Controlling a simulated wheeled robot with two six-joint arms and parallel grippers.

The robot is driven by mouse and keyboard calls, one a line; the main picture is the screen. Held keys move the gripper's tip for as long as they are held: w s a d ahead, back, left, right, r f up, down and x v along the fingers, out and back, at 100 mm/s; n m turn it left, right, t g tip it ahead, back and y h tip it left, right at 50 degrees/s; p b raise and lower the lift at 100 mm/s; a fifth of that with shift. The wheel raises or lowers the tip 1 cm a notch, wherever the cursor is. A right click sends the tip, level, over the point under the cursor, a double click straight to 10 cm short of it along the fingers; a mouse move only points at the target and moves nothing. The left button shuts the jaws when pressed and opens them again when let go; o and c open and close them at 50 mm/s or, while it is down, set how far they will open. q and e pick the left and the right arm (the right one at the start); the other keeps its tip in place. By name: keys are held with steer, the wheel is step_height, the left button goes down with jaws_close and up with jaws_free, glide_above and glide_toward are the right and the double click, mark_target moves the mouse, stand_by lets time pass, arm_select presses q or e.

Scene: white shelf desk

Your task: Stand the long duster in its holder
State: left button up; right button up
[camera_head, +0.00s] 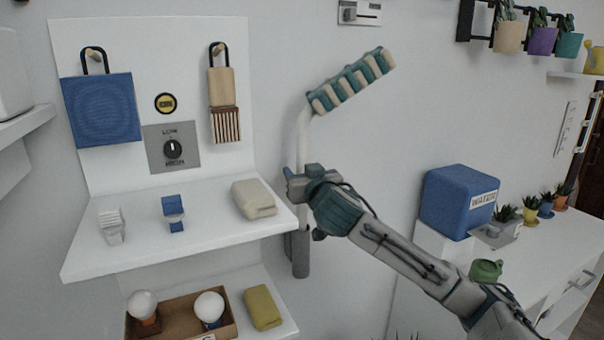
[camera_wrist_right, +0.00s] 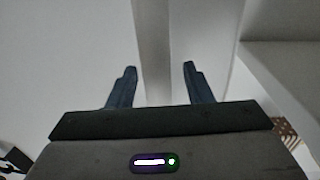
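The long duster stands nearly upright beside the shelf desk in the head view, with a teal-and-cream striped head (camera_head: 350,80) slanting up to the right. Its pale shaft (camera_head: 303,140) runs down past my right gripper to the grey tube-shaped holder (camera_head: 301,258). The shaft's lower end appears to be in the tube's mouth. My right gripper (camera_head: 297,186) is at the middle of the shaft. In the right wrist view, its fingers (camera_wrist_right: 158,85) are apart on either side of the pale shaft (camera_wrist_right: 153,45), with a gap at the right finger. My left gripper is not in view.
The white shelf desk (camera_head: 95,262) stands left of the holder, its edge close to the shaft. A folded beige cloth (camera_head: 254,199) lies near that edge. A blue box (camera_head: 458,202) stands on a counter at right.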

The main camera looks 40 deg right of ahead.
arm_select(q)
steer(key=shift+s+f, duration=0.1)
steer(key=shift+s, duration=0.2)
arm_select(e)
steer(key=shift+s, duration=0.1)
arm_select(q)
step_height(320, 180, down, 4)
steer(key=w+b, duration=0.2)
steer(key=b, duration=0.3)
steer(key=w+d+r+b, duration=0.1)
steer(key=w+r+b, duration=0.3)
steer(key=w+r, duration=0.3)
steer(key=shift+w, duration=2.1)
arm_select(e)
steer(key=v, duration=1)
steer(key=shift+s+a, duration=0.15)
steer(key=shift+s, duration=0.15)
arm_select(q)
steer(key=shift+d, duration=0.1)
